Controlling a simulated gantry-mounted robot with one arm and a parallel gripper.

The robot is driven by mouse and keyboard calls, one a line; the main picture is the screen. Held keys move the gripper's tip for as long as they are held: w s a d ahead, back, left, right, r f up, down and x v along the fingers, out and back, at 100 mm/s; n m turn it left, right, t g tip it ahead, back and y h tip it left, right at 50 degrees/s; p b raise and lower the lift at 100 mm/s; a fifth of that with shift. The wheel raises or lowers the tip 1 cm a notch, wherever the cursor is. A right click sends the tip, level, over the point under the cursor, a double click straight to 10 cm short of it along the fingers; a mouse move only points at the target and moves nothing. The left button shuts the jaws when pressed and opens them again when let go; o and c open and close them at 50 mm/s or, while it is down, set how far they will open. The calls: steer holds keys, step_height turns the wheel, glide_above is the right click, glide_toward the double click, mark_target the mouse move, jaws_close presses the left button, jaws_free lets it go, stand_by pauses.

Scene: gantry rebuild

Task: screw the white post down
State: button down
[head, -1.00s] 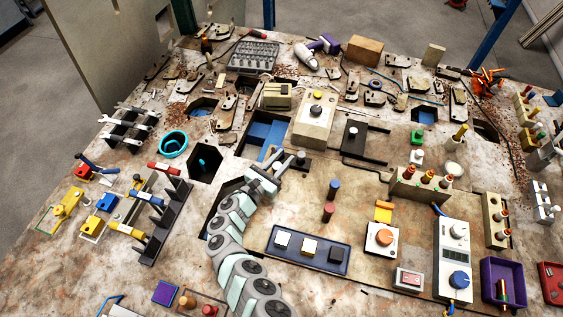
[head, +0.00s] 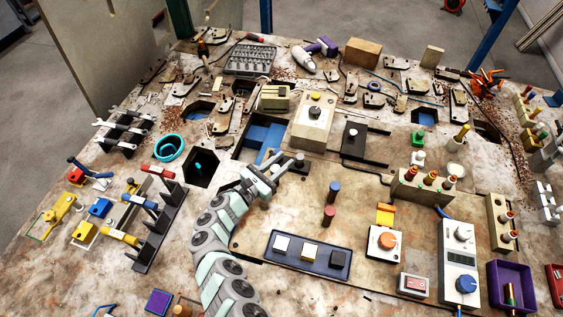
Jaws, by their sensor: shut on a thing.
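My gripper (head: 276,165) is low over the middle of the bench, at the end of my pale grey arm, pointing up and right. Its fingers are shut on what looks like the white post, at a small dark block (head: 288,169). The held part is mostly hidden by the fingers, so I cannot tell how deep the post sits. A small pale knob (head: 299,157) shows on the dark block just right of the fingertips. Another white-topped post (head: 353,127) stands upright on a dark plate (head: 352,145) farther right, apart from my gripper.
A beige box with a knob (head: 313,122) stands behind my gripper, and a blue-lined recess (head: 258,135) lies behind left. A red-brown cylinder (head: 329,216) and a blue tray (head: 285,253) are in front to the right. A hexagonal hole (head: 200,170) is at left.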

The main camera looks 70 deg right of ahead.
steer(key=c, duration=1.3)
jaws_free()
steer(key=shift+s+d+r, duration=0.1)
steer(key=shift+r, duration=0.15)
steer(key=shift+o, duration=1.1)
steer(key=shift+f, duration=0.15)
steer(key=p+v, duration=0.1)
steer(key=v, duration=1)
